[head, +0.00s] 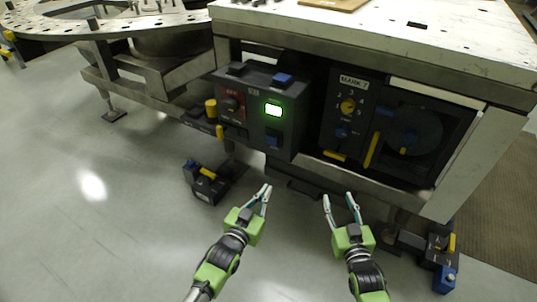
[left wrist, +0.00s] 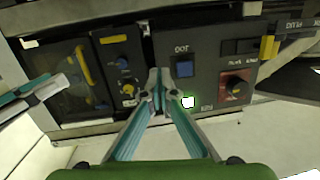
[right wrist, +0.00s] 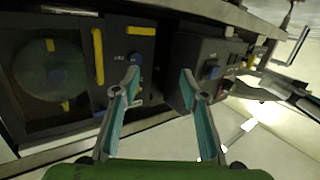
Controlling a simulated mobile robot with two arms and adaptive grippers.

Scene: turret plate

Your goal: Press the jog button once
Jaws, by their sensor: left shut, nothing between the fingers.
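The dark control box (head: 255,110) under the table carries a square blue button (head: 273,137) below a lit green lamp (head: 273,109). In the left wrist view this blue button (left wrist: 184,68) has a label beside it that seems to read JOG upside down. My left gripper (head: 266,190) is shut and empty, below and in front of the box. In the left wrist view its fingertips (left wrist: 160,82) appear just left of the button; contact is not visible. My right gripper (head: 340,198) is open and empty, below the MARK panel (head: 345,120).
Floor pedals (head: 210,185) stand left and right.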

